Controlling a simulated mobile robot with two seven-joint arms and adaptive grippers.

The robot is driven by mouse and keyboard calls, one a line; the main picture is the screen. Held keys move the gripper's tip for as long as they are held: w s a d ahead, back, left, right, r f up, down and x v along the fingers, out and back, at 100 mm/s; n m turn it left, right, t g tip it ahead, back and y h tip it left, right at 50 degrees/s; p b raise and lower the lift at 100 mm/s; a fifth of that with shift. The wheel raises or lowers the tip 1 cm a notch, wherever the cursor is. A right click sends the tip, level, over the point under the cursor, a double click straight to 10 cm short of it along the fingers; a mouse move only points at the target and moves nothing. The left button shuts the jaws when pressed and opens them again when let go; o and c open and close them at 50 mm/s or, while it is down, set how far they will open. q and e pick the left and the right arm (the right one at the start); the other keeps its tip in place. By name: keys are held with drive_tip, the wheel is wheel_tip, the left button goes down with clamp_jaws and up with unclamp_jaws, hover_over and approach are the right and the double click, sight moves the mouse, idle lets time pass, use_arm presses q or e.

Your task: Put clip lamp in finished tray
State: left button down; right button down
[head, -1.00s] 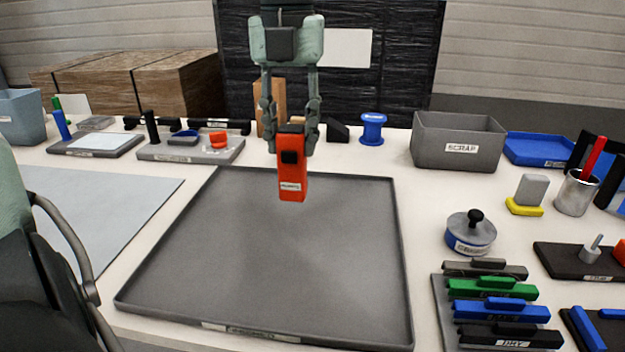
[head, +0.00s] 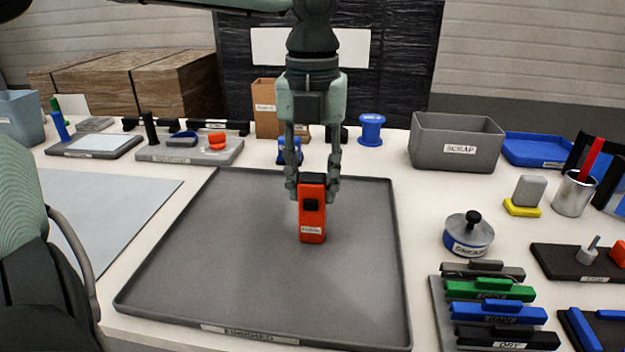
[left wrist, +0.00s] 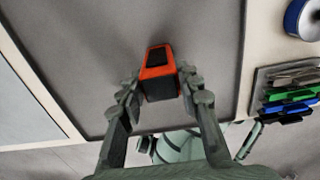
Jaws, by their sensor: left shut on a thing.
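The clip lamp (head: 312,222) is an orange-red block with a black square on its face and a small label. My left gripper (head: 313,184) points down and is shut on its upper part. The lamp is upright over the middle of the finished tray (head: 220,290), a large shallow grey tray with a label on its front rim. I cannot tell whether its lower end touches the tray floor. In the left wrist view the lamp (left wrist: 158,72) sits between the fingers (left wrist: 160,92).
The tray is otherwise empty. A grey scrap bin (head: 455,142) and blue tray (head: 540,149) stand at the back right. A lidded pot (head: 468,238) and a rack of coloured bars (head: 490,312) are to the right. A grey mat (head: 100,215) lies left.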

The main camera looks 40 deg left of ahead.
use_arm(q)
drive_tip(key=c, duration=1.1)
unclamp_jaws()
drive_tip(key=shift+o, duration=0.2)
drive_tip(key=shift+r, duration=0.15)
wheel_tip(320, 180, up, 2)
drive_tip(key=shift+r, duration=0.25)
wheel_tip(320, 180, up, 9)
drive_tip(key=shift+r, duration=0.2)
use_arm(e)
drive_tip(key=shift+w, duration=0.1)
